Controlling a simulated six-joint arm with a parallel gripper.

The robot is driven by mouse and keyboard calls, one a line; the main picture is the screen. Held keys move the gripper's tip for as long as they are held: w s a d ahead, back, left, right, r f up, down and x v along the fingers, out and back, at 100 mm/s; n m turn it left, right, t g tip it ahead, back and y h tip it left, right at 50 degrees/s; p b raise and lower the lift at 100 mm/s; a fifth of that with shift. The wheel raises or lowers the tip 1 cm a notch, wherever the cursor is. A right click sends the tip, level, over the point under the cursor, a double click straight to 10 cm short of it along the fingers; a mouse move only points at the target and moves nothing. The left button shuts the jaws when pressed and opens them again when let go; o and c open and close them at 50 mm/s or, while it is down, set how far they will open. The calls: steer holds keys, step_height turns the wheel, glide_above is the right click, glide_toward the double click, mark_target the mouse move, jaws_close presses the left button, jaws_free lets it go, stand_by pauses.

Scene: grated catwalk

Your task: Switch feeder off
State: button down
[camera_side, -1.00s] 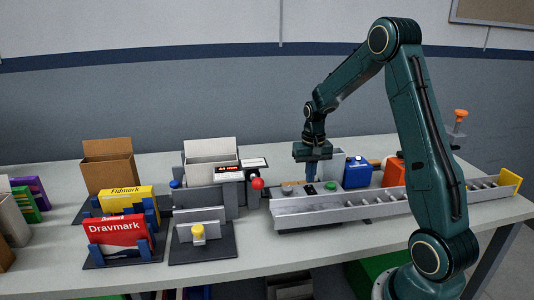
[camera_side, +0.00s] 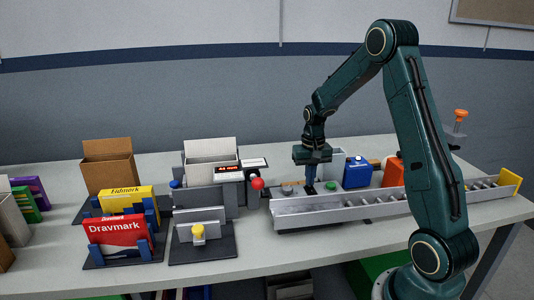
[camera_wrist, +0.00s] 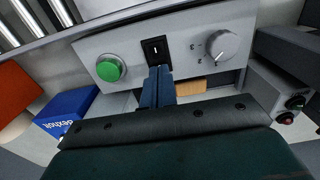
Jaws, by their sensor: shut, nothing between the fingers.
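The feeder's control panel (camera_wrist: 190,32) is a light grey plate that fills the top of the wrist view. On it are a green round button (camera_wrist: 110,68), a black rocker switch (camera_wrist: 156,49) with a white mark, and a grey rotary knob (camera_wrist: 221,45). My gripper (camera_wrist: 158,72) is shut and empty, with its blue fingertips at the lower edge of the rocker switch. I cannot tell whether they touch it. In the side view my gripper (camera_side: 310,190) points down at the panel behind the grey conveyor trough (camera_side: 350,209).
A blue jug (camera_side: 357,172) and an orange container (camera_side: 393,172) stand right of my gripper. A feeder machine with a red display (camera_side: 228,169) and a red ball knob (camera_side: 257,183) stands left. Red Dravmark (camera_side: 118,235) and yellow Fidmark (camera_side: 126,200) boxes stand further left.

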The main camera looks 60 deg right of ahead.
mark_target(308, 188)
steer(key=shift+f, duration=0.45)
stand_by(0.4)
steer(key=shift+r, duration=3.55)
steer(key=s+a+r+n+t, duration=0.2)
steer(key=s+a+r+n, duration=0.3)
steer(key=a+r, duration=0.8)
steer(key=s+a+n+t, duration=0.3)
steer(key=s+a+n, duration=0.1)
steer(key=s+a, duration=0.7)
steer(key=shift+s+a+f+t, duration=0.25)
steer(key=shift+s+a+t, duration=0.05)
steer(key=shift+s, duration=0.9)
